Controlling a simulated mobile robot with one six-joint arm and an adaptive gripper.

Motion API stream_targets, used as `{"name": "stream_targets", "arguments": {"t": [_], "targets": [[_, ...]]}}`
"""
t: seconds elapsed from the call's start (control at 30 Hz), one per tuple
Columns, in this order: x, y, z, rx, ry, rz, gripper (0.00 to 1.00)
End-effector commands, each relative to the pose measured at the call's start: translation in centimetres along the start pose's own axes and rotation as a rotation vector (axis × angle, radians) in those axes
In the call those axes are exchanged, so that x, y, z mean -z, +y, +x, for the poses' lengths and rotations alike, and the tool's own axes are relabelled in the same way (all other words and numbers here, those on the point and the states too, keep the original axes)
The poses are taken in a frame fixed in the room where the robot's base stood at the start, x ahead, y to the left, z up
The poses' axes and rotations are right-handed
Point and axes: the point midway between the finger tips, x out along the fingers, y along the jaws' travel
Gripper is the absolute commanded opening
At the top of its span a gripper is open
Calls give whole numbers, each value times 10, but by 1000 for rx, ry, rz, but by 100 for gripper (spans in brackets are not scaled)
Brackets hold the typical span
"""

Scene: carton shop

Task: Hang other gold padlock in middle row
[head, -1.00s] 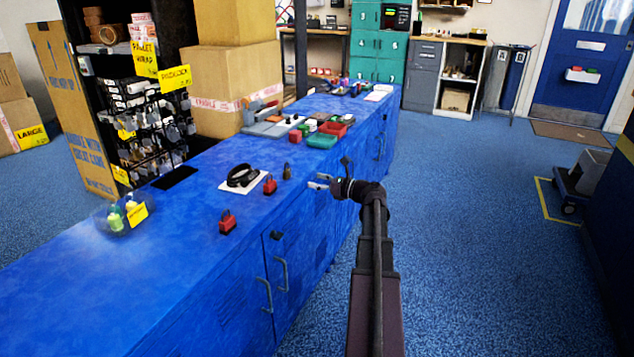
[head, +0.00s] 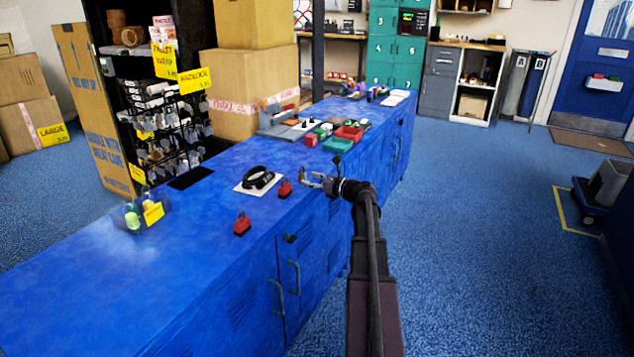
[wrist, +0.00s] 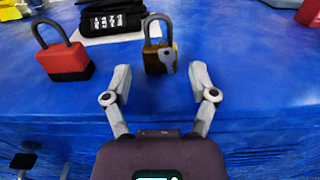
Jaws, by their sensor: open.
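A gold padlock (wrist: 157,58) with a dark shackle and a small silver key on its front stands upright on the blue counter in the wrist view. My gripper (wrist: 160,80) is open and empty, its two fingers spread either side of and just short of the padlock. In the head view my gripper (head: 308,178) is over the counter's right edge and largely hides the padlock. A black wire rack (head: 172,140) with several rows of hanging goods stands at the counter's far left side. Its individual hooks are too small to tell apart.
A red padlock (wrist: 66,60) stands left of the gold one; another red padlock (head: 242,224) is nearer. A black combination lock (head: 258,178) lies on a white card. A clear bin (head: 128,216) and coloured trays (head: 337,145) are also on the counter.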

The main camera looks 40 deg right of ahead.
Motion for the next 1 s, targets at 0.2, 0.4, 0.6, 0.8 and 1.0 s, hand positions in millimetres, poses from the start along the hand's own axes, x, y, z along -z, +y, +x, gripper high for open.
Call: {"name": "stream_targets", "arguments": {"t": [0.2,0.4,0.6,0.8,1.0], "targets": [[0,-1,14,0,0,0,74],[0,0,20,0,0,0,74],[0,0,21,-1,0,0,74],[0,1,21,-1,0,0,74],[0,1,22,-2,0,0,50]]}}
